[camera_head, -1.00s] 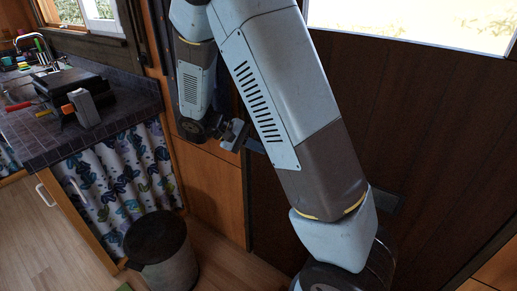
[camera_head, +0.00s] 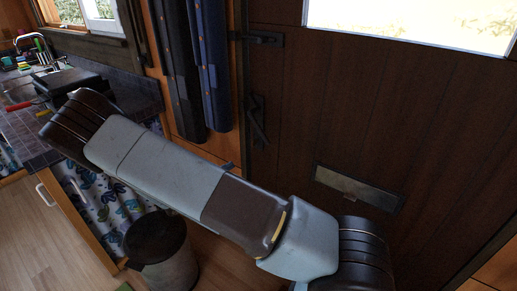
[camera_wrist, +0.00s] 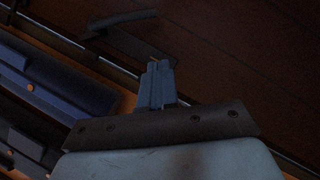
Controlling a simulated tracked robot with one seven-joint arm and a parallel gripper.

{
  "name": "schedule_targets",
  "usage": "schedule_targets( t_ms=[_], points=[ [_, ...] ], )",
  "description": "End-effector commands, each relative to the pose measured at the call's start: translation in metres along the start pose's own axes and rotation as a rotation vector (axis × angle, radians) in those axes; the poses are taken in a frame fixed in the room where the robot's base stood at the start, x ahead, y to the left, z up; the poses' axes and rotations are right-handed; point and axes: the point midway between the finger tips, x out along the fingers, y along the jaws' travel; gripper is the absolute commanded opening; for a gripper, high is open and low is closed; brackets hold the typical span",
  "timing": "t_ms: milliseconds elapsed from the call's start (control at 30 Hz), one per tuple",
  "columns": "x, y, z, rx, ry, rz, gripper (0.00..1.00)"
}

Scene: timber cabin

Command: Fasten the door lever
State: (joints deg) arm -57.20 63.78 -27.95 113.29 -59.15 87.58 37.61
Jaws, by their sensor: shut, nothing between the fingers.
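The dark wooden door (camera_head: 330,110) is on the right in the head view. A dark metal lever handle (camera_head: 257,122) is on its left edge, slanting down to the right. A second dark latch bar (camera_head: 264,40) lies about level higher up the same edge. In the wrist view, a dark lever (camera_wrist: 122,20) with a plate shows dimly beyond my gripper; which fitting it is I cannot tell for sure. My gripper (camera_wrist: 158,70) is shut and empty, apart from that lever.
Dark blue padded hangings (camera_head: 203,70) hang left of the door; blue material (camera_wrist: 60,85) also shows in the wrist view. A bin (camera_head: 162,250) stands on the floor before a curtained counter (camera_head: 35,150). A metal plate (camera_head: 357,188) is low on the door.

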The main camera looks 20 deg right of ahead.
Motion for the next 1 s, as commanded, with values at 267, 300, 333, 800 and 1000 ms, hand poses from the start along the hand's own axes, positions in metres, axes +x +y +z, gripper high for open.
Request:
schedule_targets(
  t_ms=[267, 300, 333, 800, 1000],
  points=[
    [-0.003, -0.001, -0.003, 0.003, 0.002, 0.024, 0.00],
    [-0.003, -0.001, -0.003, 0.003, 0.002, 0.024, 0.00],
    [-0.003, -0.001, -0.003, 0.003, 0.002, 0.024, 0.00],
    [0.039, 0.000, -0.002, 0.001, -0.002, 0.021, 0.00],
    [0.075, 0.001, -0.002, 0.001, -0.002, 0.021, 0.00]
  ],
)
